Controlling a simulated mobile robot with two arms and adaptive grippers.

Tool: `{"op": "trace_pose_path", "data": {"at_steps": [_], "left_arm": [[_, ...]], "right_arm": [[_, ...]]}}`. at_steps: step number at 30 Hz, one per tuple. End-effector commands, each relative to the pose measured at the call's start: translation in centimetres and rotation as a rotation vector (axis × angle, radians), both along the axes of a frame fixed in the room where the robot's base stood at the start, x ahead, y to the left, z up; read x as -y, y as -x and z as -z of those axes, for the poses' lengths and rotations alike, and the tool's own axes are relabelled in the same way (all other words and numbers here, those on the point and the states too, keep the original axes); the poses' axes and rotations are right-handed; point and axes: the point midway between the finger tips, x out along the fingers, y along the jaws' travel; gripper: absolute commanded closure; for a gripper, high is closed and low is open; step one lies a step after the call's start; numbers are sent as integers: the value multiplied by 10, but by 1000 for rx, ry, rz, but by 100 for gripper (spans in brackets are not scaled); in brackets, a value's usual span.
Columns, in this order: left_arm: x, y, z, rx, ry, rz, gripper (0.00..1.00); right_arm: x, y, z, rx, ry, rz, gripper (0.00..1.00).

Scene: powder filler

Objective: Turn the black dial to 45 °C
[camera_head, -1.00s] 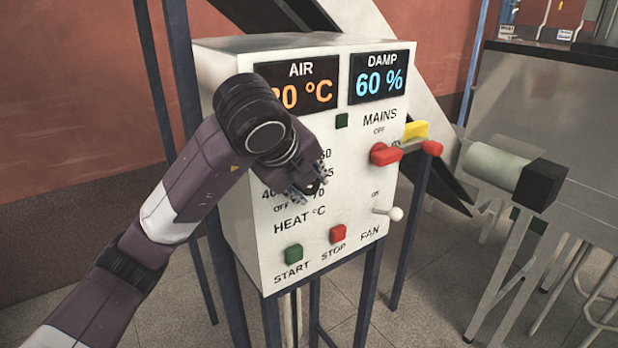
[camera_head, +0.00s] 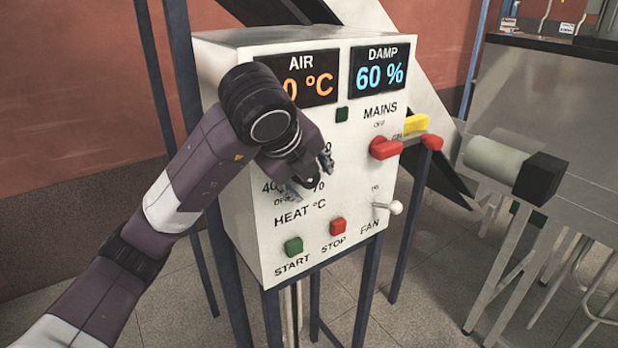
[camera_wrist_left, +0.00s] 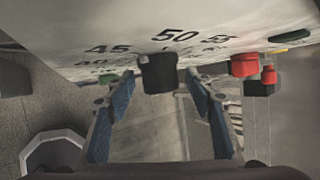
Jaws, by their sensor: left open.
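The black dial (camera_wrist_left: 158,72) sits on the face of the white control box (camera_head: 352,215), just below the printed 50 in the left wrist view, with 45 to its left and 55 to its right. Which mark it points at cannot be told. My left gripper (camera_wrist_left: 160,84) is open, with one blue-padded finger on each side of the dial and gaps showing. In the head view my left gripper (camera_head: 309,177) is at the heat scale and largely hides the dial and its numbers. My right gripper is out of view.
Above are the AIR display (camera_head: 318,88), partly covered by my wrist, and the DAMP display (camera_head: 379,72) reading 60 %. The red MAINS handle (camera_head: 386,148) and white FAN lever (camera_head: 395,207) stick out at right. Green START (camera_head: 293,246) and red STOP (camera_head: 338,226) buttons sit below.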

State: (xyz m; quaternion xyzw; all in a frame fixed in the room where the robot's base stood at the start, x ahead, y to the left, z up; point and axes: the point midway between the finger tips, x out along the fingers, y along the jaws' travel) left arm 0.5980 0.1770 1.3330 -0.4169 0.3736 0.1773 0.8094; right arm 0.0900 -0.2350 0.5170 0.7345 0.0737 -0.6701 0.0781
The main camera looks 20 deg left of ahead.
Motion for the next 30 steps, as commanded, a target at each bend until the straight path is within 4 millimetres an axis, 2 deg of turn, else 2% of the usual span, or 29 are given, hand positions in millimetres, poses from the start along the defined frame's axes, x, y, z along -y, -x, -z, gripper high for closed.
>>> {"op": "trace_pose_path", "data": {"at_steps": [7, 22, 30], "left_arm": [[-1, 10, -16, 8, -3, 0, 51], [-3, 65, -77, 6, -2, 0, 51], [-3, 78, -89, 0, 0, 0, 51]], "right_arm": [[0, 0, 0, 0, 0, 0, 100], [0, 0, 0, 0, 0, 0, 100], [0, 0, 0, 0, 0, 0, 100]]}}
